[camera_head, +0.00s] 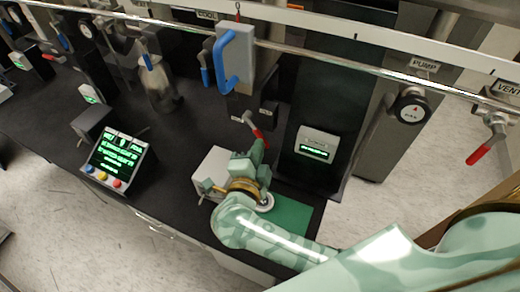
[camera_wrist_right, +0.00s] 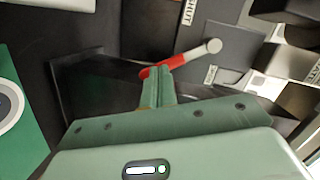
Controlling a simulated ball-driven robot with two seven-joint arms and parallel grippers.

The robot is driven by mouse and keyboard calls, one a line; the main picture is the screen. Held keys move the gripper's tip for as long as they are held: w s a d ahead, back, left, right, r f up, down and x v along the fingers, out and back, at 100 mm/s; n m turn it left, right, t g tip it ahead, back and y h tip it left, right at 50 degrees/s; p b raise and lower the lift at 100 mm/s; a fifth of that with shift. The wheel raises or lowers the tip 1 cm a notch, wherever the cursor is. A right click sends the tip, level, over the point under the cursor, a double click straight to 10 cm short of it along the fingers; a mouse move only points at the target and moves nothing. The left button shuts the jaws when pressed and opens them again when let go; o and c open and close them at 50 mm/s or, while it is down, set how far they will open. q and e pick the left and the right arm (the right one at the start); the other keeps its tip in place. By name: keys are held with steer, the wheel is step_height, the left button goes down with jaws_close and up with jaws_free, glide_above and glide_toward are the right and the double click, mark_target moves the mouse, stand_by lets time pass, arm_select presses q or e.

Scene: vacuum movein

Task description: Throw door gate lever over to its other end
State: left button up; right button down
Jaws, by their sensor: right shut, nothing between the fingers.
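A small lever with a pale shaft and a red grip (camera_head: 259,134) stands on the dark bench, below the grey block with the blue handle. In the right wrist view its pale shaft (camera_wrist_right: 192,53) runs from a round pale end at upper right down to the red grip at lower left. My right gripper (camera_head: 262,149) is at the red end of this lever. In the wrist view its closed fingertips (camera_wrist_right: 157,72) overlap the red grip and hide part of it; nothing is between them. Whether they touch it I cannot tell. My left gripper is not in view.
A grey block with a blue handle (camera_head: 226,62) rises behind the lever. A light box (camera_head: 213,172) and a green mat (camera_head: 291,214) lie by my right arm. A screen console (camera_head: 117,155) stands left. A rail (camera_head: 330,64) crosses above. Another red-gripped lever (camera_head: 480,152) is at far right.

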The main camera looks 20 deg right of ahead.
steer(key=shift+w+a+f+m+b, duration=0.3)
steer(key=shift+m+b, duration=0.2)
steer(key=shift+m, duration=0.2)
steer(key=shift+w+a+f+m+t+b, duration=0.2)
steer(key=shift+m+b, duration=0.1)
steer(key=shift+m, duration=0.15)
steer(key=shift+w+a+f+m+t+b, duration=0.1)
steer(key=shift+w+m+b, duration=0.15)
steer(key=shift+m, duration=0.2)
steer(key=shift+w+a+f+m+b, duration=0.1)
steer(key=shift+w+a+m+b, duration=0.15)
steer(key=shift+m, duration=0.25)
steer(key=shift+w+a+m+b, duration=0.2)
steer(key=shift+m+b, duration=0.1)
steer(key=shift+m, duration=0.2)
stand_by(1.4)
